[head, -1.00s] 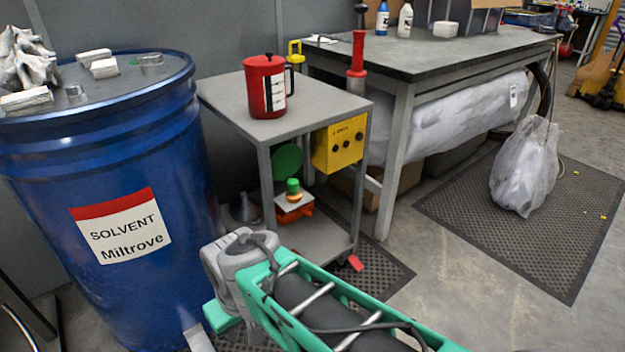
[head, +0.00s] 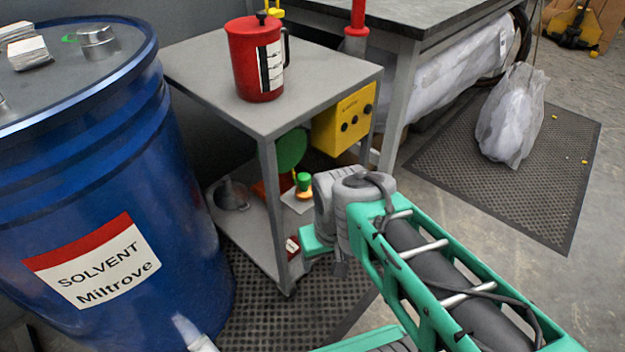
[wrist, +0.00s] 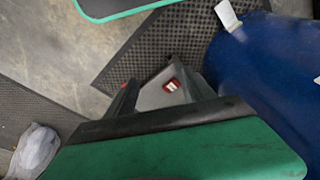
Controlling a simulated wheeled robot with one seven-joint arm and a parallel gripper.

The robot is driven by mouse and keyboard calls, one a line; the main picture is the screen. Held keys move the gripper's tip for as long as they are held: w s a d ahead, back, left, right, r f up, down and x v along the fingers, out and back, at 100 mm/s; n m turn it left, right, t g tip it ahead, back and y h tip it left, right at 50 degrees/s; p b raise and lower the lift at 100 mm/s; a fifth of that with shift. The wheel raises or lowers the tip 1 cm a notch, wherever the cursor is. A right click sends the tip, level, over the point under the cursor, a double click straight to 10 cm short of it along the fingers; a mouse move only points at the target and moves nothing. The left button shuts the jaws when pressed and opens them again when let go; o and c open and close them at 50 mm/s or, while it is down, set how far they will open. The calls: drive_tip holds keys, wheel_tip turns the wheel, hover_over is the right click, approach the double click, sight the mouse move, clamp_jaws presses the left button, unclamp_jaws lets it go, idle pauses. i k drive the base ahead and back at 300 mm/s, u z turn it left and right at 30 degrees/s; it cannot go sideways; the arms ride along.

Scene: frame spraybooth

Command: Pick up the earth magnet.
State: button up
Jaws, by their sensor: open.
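I cannot tell for certain which thing is the earth magnet. A small red item with a white label (head: 292,247) is at the front of the trolley's lower shelf; a red and white item also shows in the wrist view (wrist: 172,85). My gripper (head: 318,243) is in front of the trolley's right side, close to that item in the picture and mostly hidden behind my grey wrist. In the wrist view, green parts of mine fill the bottom and cross the top edge. My gripper is open, and no object shows in its grasp.
The grey trolley (head: 190,72) carries a red jug (head: 258,75). A yellow box (head: 343,118) is at its right side. A funnel (head: 231,194) and a green-topped item (head: 303,184) are on its lower shelf. A blue solvent drum (head: 100,210) stands left.

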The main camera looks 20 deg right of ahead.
sight(303, 189)
drive_tip(key=z, duration=0.7)
drive_tip(key=k, duration=1.2)
drive_tip(key=u, duration=1.55)
drive_tip(key=i, duration=1)
drive_tip(key=z, duration=0.05)
